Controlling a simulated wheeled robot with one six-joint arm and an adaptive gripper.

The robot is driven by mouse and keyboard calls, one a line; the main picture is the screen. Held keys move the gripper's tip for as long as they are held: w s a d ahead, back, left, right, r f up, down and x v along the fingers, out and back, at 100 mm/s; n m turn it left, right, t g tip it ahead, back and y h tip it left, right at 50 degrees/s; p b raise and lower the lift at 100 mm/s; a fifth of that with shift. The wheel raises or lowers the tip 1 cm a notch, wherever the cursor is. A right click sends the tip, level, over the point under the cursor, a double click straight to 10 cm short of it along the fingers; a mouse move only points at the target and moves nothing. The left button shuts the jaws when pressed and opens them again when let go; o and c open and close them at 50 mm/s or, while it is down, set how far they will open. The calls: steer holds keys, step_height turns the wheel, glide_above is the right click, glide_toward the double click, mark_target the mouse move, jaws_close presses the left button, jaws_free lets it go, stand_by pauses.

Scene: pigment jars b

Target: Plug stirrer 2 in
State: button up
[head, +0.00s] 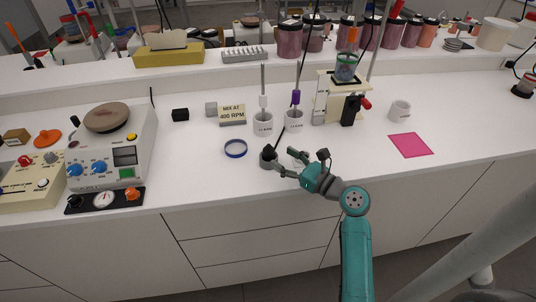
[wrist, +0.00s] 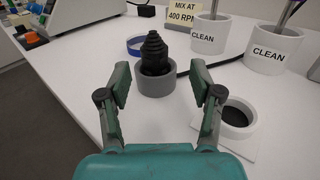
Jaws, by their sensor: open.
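A black ribbed plug (head: 268,151) stands upright in a grey round holder (head: 268,163) near the counter's front edge. In the wrist view, the plug (wrist: 154,52) and holder (wrist: 155,84) are straight ahead, beyond my fingertips. My gripper (head: 284,163) is open and empty, just right of the holder, its two fingers apart and aimed at it. A black cable (wrist: 221,62) runs behind the holder. Which device it belongs to I cannot tell.
Two white cups marked CLEAN (head: 263,128) (head: 294,125) hold stirring rods behind the plug. A blue ring (head: 235,148) lies left, and a MIX AT 400 RPM sign (head: 232,116) stands behind it. A pink square (head: 411,145) lies right on clear counter.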

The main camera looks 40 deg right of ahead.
mark_target(273, 154)
steer(key=shift+w+a+f, duration=0.1)
steer(key=shift+w+a, duration=0.1)
steer(key=shift+w, duration=0.75)
steer(key=shift+w+a+r, duration=0.1)
steer(key=shift+w+a, duration=0.1)
steer(key=shift+w, duration=0.75)
steer(key=shift+w+a+f, duration=0.1)
steer(key=shift+w+a, duration=0.1)
steer(key=shift+w, duration=0.75)
steer(key=shift+c, duration=0.2)
jaws_close()
